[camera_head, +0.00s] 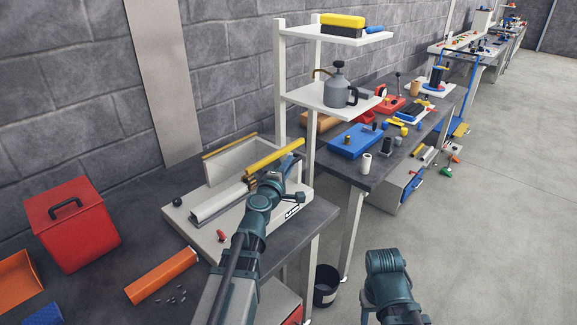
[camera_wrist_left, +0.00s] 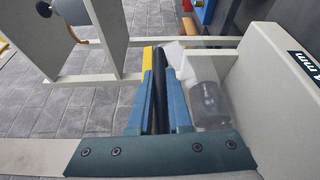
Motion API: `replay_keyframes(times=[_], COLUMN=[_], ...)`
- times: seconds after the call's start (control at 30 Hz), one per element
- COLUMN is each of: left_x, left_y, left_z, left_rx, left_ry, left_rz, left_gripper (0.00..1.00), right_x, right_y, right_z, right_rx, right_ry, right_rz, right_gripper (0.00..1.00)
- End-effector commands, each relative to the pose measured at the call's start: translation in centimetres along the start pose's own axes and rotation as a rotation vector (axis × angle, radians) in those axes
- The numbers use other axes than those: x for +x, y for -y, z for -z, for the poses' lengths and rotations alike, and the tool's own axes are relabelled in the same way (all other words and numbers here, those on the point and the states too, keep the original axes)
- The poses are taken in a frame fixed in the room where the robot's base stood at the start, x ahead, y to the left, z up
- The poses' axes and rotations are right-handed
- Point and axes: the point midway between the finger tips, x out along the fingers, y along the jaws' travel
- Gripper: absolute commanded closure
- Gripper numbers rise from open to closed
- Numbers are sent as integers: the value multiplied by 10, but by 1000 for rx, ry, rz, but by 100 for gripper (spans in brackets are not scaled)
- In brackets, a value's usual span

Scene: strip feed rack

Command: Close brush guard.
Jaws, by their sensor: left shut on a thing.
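A white machine base (camera_head: 285,222) stands on the dark near table and carries a pale upright panel (camera_head: 232,160) and a long light rail (camera_head: 218,203). A yellow bar (camera_head: 273,157) slants along its right side; which of these parts is the brush guard is not clear. My left gripper (camera_head: 287,169) is at the right end of the machine, by the yellow bar. In the left wrist view its blue fingers (camera_wrist_left: 160,105) are shut on a dark bar (camera_wrist_left: 160,72). A yellow edge (camera_wrist_left: 148,60) and a clear part (camera_wrist_left: 208,103) lie beside them.
A white shelf stand (camera_head: 335,100) holding a grey can (camera_head: 338,90) rises close behind the machine. A red box (camera_head: 72,228) and an orange tube (camera_head: 161,276) lie to the left. A small red piece (camera_head: 221,235) sits on the base. A bin (camera_head: 327,287) stands on the floor.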

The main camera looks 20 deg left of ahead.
Motion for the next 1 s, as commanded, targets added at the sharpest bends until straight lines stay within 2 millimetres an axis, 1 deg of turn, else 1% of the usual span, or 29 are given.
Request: replay_keyframes(times=[0.03, 0.1, 0.53, 0.57, 0.6, 1.0], left_x=[0, 0, 0, 0, 0, -2], left_y=[4, 5, 5, 5, 5, 5], left_z=[0, 0, 0, 0, 0, 0], left_rx=[-1, -1, -1, -1, -1, 0], left_ry=[0, 0, 1, 1, 1, 0], left_rz=[0, 0, 0, 0, 0, 0], left_gripper=[100, 100, 100, 77, 70, 70], right_x=[4, 5, 5, 5, 5, 5], right_y=[0, 0, 0, 0, 0, 0], right_z=[0, 0, 0, 0, 0, 0], right_rx=[0, 0, 0, 0, 0, 0], right_ry=[0, 0, 0, 0, 0, 0], right_rz=[0, 0, 0, 0, 0, 0], right_gripper=[50, 50, 50, 50, 50, 50])
